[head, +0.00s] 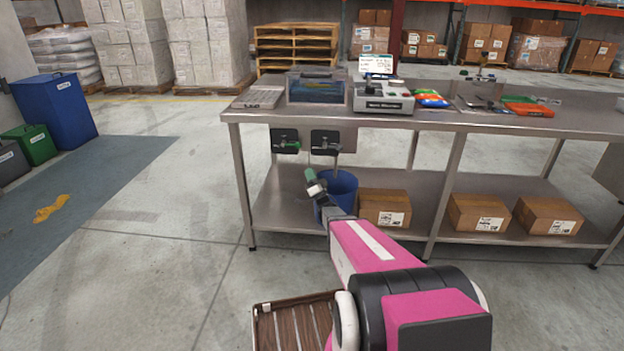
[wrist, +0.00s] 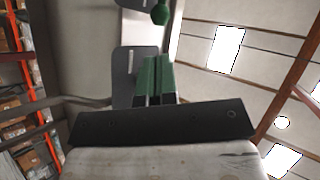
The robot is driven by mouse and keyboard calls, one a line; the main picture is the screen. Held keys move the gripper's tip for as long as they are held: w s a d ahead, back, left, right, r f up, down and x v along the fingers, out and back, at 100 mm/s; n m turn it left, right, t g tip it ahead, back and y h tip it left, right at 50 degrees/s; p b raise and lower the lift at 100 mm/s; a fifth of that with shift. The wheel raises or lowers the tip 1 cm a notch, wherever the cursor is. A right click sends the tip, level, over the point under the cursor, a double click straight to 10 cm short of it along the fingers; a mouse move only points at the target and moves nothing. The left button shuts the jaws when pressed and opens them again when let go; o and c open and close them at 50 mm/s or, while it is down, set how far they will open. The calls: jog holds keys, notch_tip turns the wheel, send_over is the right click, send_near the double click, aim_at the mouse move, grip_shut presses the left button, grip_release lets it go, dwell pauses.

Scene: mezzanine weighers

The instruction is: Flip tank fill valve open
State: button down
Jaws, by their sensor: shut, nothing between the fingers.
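Two dark valve panels hang under the left end of the steel table, a left panel (head: 285,141) and a right panel (head: 325,142). Each carries a small valve with a green part; their labels are too small to read, so I cannot tell which is the tank fill valve. A thin pipe runs down from the right one toward a blue bucket-like tank (head: 343,186). My gripper (head: 310,175) is below the panels, in front of the tank, apart from both. In the wrist view its green fingers (wrist: 155,80) are shut together and empty, with a green knob (wrist: 160,13) beyond them.
The steel table (head: 470,121) holds a scale (head: 383,98), a clear bin (head: 317,88) and coloured packets. Cardboard boxes (head: 384,208) stand on its lower shelf, right of the tank. A blue bin (head: 55,110) stands at far left.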

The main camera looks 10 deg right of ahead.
jog(key=x, duration=0.9)
jog(key=shift+w+r, duration=0.1)
jog(key=shift+r, duration=0.1)
jog(key=shift+r+n+g+y, duration=0.2)
jog(key=shift+n+g+y, duration=0.2)
jog(key=shift+n+y, duration=0.2)
jog(key=shift+r, duration=0.15)
jog(key=a+r+n+g, duration=0.1)
jog(key=r+n+g, duration=0.2)
jog(key=a+r+n+g, duration=0.1)
jog(key=r+n+g, duration=0.2)
jog(key=n+g, duration=0.1)
jog(key=w+a+r+n+g, duration=0.1)
jog(key=r+n+g, duration=0.2)
jog(key=shift+a+r+n+g+h, duration=0.2)
jog(key=shift+n+g+h, duration=0.1)
jog(key=shift+g, duration=0.1)
dwell(0.3)
